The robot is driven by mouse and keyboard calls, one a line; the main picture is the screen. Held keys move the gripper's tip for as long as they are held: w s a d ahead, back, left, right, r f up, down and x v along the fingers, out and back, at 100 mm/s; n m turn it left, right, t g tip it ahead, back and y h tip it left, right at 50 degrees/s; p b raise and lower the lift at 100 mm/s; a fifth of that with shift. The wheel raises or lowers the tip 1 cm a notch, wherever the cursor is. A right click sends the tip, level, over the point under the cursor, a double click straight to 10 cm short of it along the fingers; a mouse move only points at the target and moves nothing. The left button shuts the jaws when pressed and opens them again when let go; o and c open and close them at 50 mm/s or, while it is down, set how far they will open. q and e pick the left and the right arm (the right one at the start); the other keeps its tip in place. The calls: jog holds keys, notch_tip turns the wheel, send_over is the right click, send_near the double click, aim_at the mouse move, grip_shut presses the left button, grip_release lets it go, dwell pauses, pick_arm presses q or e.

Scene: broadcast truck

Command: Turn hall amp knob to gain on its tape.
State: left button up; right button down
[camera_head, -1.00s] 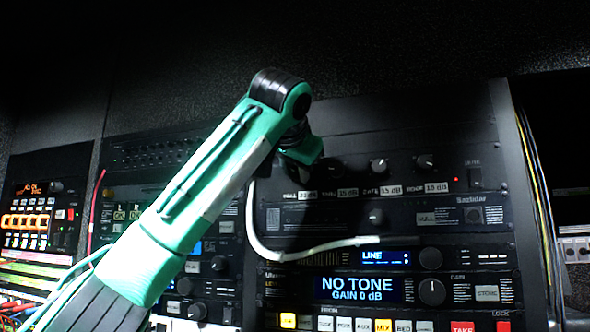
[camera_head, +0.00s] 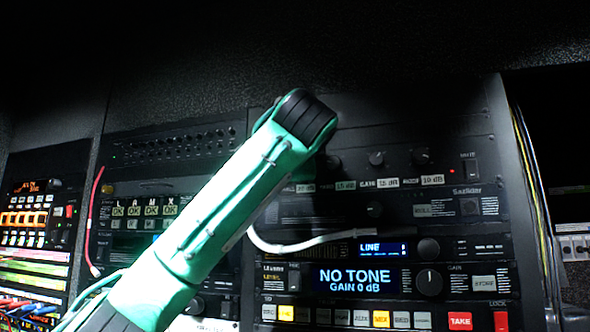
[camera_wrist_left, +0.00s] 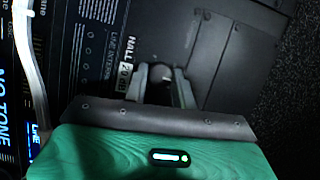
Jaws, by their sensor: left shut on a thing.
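The hall amp knob (camera_wrist_left: 162,74) sits on a dark panel in the left wrist view, beside the printed word HALL. A white tape (camera_wrist_left: 126,78) next to it appears to read 20 dB. My left gripper (camera_wrist_left: 163,82) is shut on the knob, one finger on each side. The knob's pointer is too small to read. In the head view my left arm (camera_head: 235,195) reaches up to the amp panel (camera_head: 440,130) and hides the hall knob and the gripper. My right gripper is in neither view.
Other amp knobs (camera_head: 376,158) with dB tapes line up to the right. Below are a NO TONE display (camera_head: 356,279) and a row of lit buttons (camera_head: 380,319). A white cable (camera_head: 325,239) loops below the amp. Rack units (camera_head: 165,150) stand to the left.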

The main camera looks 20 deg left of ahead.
pick_arm(q)
jog(key=shift+f+m+t+b, duration=0.25)
jog(key=shift+m+t+b, duration=0.35)
jog(key=shift+m, duration=1.15)
jog(key=shift+f+m+t+b, duration=0.2)
jog(key=shift+m+t+b, duration=0.4)
jog(key=shift+m, duration=1.15)
jog(key=shift+w+d, duration=0.1)
jog(key=o, duration=1)
jog(key=shift+r, duration=0.1)
jog(key=b+v, duration=0.7)
jog(key=v, duration=0.7)
jog(key=shift+b, duration=0.3)
